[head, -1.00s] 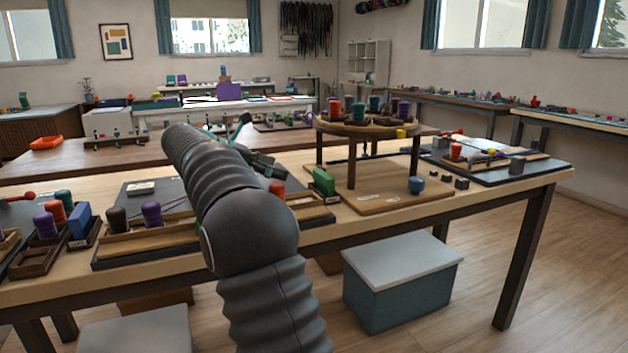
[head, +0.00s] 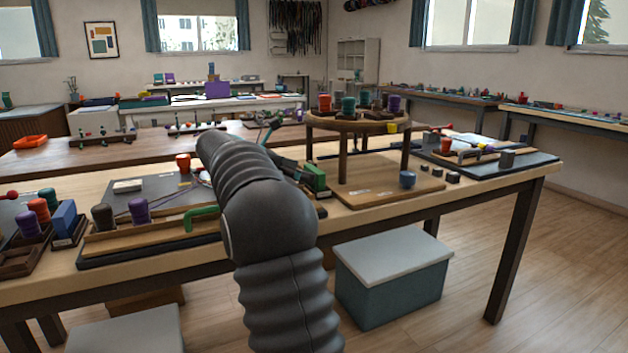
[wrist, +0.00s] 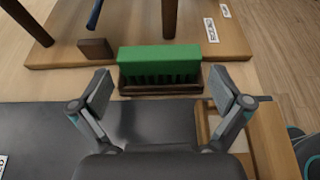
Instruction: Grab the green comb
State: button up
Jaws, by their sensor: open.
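The green comb (wrist: 159,60) stands in a small dark wooden holder (wrist: 160,90) in the wrist view, its teeth pointing down. My gripper (wrist: 160,92) is open, one finger to the left and one to the right of the comb, with the comb just beyond the fingertips. Nothing is between the fingers. In the head view the green comb (head: 315,176) shows just right of my arm, beside the round stand's base. My gripper (head: 290,168) is mostly hidden behind my arm there.
The round wooden stand (head: 358,122) carries several spools, and its base (head: 392,191) lies right of the comb. In the wrist view a brown block (wrist: 96,48) lies left of the comb. A green hook-shaped piece (head: 200,215) lies on the board left of my arm.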

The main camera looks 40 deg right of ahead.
aim_at(314, 169)
jog(key=x, duration=0.4)
jog(key=shift+r, duration=0.1)
jog(key=c, duration=0.8)
jog(key=shift+r, duration=0.15)
notch_tip(314, 169, up, 18)
jog(key=p, duration=0.1)
jog(key=shift+p, duration=0.35)
